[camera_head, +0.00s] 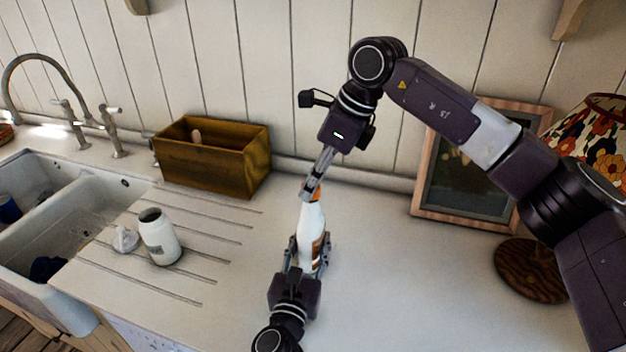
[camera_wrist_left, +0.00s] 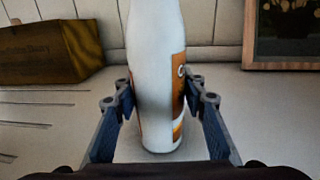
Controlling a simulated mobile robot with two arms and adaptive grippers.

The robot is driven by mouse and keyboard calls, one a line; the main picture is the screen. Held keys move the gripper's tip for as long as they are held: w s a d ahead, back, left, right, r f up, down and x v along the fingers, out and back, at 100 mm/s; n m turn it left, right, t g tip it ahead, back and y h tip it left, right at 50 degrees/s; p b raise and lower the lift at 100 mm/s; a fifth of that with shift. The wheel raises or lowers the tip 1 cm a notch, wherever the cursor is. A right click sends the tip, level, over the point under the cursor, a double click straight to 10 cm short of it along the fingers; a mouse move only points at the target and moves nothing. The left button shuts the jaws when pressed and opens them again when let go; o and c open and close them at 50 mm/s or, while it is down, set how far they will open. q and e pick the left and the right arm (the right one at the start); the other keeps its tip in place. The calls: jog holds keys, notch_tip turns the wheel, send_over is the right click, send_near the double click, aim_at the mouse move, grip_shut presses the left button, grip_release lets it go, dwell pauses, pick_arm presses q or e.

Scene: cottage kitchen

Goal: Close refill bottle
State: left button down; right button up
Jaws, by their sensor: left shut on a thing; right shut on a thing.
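The refill bottle (camera_head: 310,232) is white with an orange label and stands upright on the counter. It also fills the middle of the left wrist view (camera_wrist_left: 155,80), where its top is cut off. My left gripper (camera_head: 305,252) is shut around the bottle's body, with one finger on each side. My right gripper (camera_head: 314,188) comes down from above and is shut at the orange cap (camera_head: 315,194) on the bottle's neck. The fingers partly hide the cap, so I cannot tell how tightly it sits.
A wooden box (camera_head: 213,160) is at the back. The sink (camera_head: 85,200) is at the left. A picture frame (camera_head: 420,195) and lamp (camera_head: 530,268) stand at the right.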

jog(key=shift+f, duration=0.55)
